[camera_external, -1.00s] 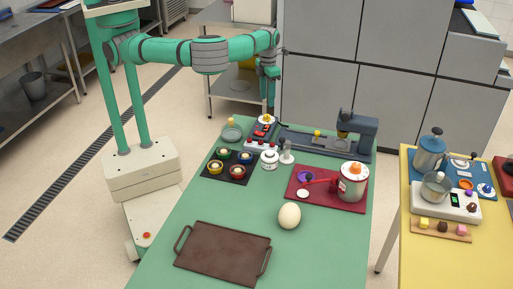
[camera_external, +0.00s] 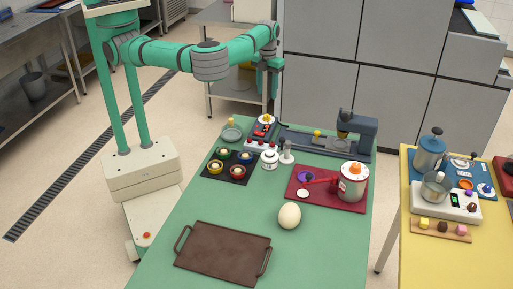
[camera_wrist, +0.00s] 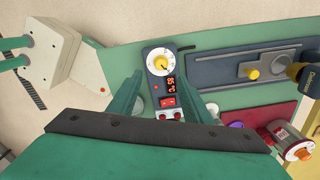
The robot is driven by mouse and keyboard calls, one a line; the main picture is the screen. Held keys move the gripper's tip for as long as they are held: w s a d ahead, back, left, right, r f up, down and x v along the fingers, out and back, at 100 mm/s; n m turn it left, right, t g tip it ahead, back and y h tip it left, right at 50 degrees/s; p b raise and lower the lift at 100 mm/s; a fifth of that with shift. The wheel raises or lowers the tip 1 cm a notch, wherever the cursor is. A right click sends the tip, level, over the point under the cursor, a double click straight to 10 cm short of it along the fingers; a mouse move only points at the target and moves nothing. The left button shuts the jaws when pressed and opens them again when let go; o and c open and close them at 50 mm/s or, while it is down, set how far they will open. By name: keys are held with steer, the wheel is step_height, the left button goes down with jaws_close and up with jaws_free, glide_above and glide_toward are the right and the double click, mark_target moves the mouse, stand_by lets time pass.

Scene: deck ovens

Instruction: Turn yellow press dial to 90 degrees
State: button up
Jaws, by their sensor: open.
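The yellow dial (camera_wrist: 160,63) sits on a white round scale at the top of a dark grey control box (camera_wrist: 154,91). The box also shows at the far left end of the green table in the external view (camera_external: 258,138), with the dial (camera_external: 267,119) at its far end. A red display and red buttons lie below the dial in the wrist view; its digits are too small to read surely. My gripper (camera_wrist: 165,85) is open and empty. Its two fingers straddle the view of the box, with the dial seen beyond the fingertips. My gripper (camera_external: 268,98) is above the dial, apart from it.
The dark press plate (camera_wrist: 222,71) with a yellow knob (camera_wrist: 252,74) lies right of the box. A white jar (camera_external: 269,160), small bowls on a dark mat (camera_external: 212,175) and a red tray (camera_external: 328,204) stand nearby.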

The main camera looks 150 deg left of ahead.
mark_target(267, 115)
steer(key=f+n, duration=1)
steer(key=n, duration=0.1)
steer(key=shift+w+d+f, duration=0.1)
steer(key=shift+w+f, duration=0.1)
steer(key=shift+f, duration=0.2)
steer(key=c, duration=1.1)
